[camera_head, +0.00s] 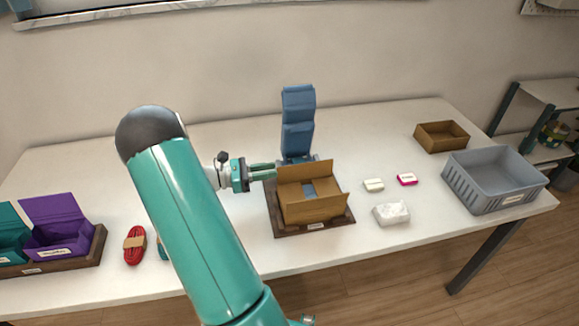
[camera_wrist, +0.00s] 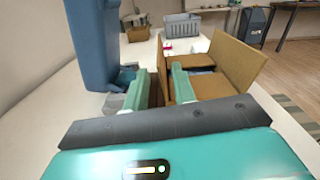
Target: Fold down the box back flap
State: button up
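The cardboard box (camera_head: 312,194) stands on a brown board (camera_head: 285,229) in the middle of the table. Its back flap (camera_head: 306,171) is raised, and its front flap (camera_head: 320,208) is tilted outward toward the near side. Something blue shows through the top opening. My gripper (camera_head: 270,171) is at the left end of the back flap. In the wrist view my gripper (camera_wrist: 163,80) has its green fingers apart, with the back flap (camera_wrist: 159,62) edge-on between them. Whether either finger touches the flap cannot be told.
A blue upright holder (camera_head: 298,122) stands close behind the box. A white packet (camera_head: 392,213), small white block (camera_head: 373,185) and pink block (camera_head: 407,179) lie to the right. Farther right are a grey bin (camera_head: 476,196) and brown tray (camera_head: 456,144). Red cord (camera_head: 134,245) lies left.

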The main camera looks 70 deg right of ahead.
aim_at(291, 167)
jog(key=x, duration=0.7)
jog(key=shift+s+d, duration=0.2)
jog(key=shift+s, duration=0.1)
grip_shut()
